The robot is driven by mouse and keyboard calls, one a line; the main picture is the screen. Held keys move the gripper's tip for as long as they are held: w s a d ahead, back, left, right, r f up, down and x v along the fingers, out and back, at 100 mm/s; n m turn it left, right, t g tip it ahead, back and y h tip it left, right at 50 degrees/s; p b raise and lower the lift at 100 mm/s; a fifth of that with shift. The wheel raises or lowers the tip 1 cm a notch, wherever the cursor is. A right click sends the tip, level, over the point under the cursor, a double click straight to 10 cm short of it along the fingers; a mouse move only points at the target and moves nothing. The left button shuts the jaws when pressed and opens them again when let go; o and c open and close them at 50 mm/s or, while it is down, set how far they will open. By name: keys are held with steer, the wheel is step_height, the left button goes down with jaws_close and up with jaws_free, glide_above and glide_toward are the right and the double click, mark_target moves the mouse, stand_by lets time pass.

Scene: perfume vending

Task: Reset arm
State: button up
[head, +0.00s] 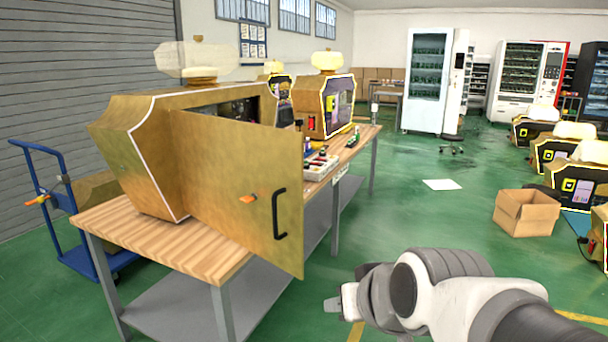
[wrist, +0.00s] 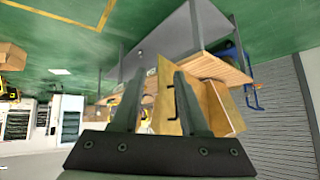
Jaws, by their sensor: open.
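My arm reaches in from the lower right of the head view. My gripper (head: 334,304) is at its left end, low in front of the table and apart from it. In the wrist view my gripper (wrist: 158,95) has its two fingers wide apart with nothing between them. The wrist picture is upside down. A gold perfume machine (head: 150,150) stands on the wooden table (head: 185,245), its door (head: 235,200) swung open toward me. The black door handle (head: 279,214) faces my side. The door also shows between and behind the fingers in the wrist view (wrist: 170,108).
Another gold machine (head: 311,112) and small parts in a white tray (head: 321,165) are farther along the table. A cardboard box (head: 526,212) and several machines sit at right. A blue cart (head: 55,218) stands left.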

steer(key=s+d+f+m+g+h, duration=0.2)
steer(key=s+d+g, duration=0.1)
steer(key=s+d, duration=0.55)
step_height(320, 180, up, 22)
steer(key=p, duration=2.1)
steer(key=shift+s+a+f+p, duration=0.15)
steer(key=shift+s+a+p, duration=0.2)
steer(key=shift+s+a, duration=0.1)
